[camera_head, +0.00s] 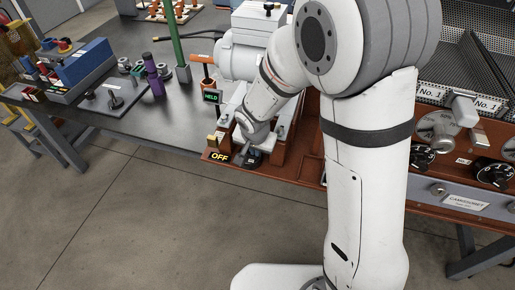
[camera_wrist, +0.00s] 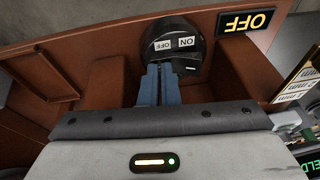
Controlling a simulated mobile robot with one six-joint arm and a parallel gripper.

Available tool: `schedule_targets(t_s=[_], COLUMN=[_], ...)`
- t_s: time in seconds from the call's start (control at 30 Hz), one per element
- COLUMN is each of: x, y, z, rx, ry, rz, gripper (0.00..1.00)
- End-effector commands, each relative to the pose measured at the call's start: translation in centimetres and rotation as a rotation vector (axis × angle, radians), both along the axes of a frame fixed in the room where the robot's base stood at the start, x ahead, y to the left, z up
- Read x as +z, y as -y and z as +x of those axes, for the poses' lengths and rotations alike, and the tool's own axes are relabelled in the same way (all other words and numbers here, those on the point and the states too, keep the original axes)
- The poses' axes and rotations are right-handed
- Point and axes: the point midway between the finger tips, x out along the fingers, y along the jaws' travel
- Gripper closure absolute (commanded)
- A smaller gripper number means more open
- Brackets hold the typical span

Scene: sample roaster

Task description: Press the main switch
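The main switch (camera_wrist: 184,32) is a round black unit with white plates marked ON and OFF; it sits on a red-brown panel (camera_wrist: 95,50). In the head view the switch (camera_head: 253,158) shows as a dark shape beneath my wrist. A black sign (camera_wrist: 248,21) beside it reads OFF in yellow; it also shows in the head view (camera_head: 219,157). My gripper (camera_wrist: 159,68) has its two blue-grey fingers together with nothing visible between them. The fingertips overlap the switch's lower edge in the wrist view; whether they touch it I cannot tell.
A small display (camera_head: 211,96) reads HELD in green. An orange-handled post (camera_head: 201,59) and a green post (camera_head: 180,45) stand nearby on the dark table (camera_head: 135,120). Knobs (camera_head: 494,172) line the machine at right. Open floor (camera_head: 130,220) lies in front.

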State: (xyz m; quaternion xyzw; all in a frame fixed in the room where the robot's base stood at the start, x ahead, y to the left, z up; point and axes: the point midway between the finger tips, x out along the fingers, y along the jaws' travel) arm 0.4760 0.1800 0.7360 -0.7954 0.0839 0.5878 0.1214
Motion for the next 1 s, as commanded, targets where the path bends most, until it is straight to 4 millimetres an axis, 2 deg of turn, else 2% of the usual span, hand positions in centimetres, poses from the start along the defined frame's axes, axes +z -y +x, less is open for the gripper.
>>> schedule_targets(t_s=[0.47,0.8,0.9,1.0], x=[-0.1,-0.1,0.4,1.8], y=[-2.7,-2.8,-2.7,-2.6], z=[-0.1,-0.1,-0.1,-0.1], rx=[0.023,0.022,0.021,0.020], ry=[-0.001,-0.005,-0.005,-0.001], rz=[0.001,-0.002,-0.002,0.001], gripper=[1.00,1.00,1.00,1.00])
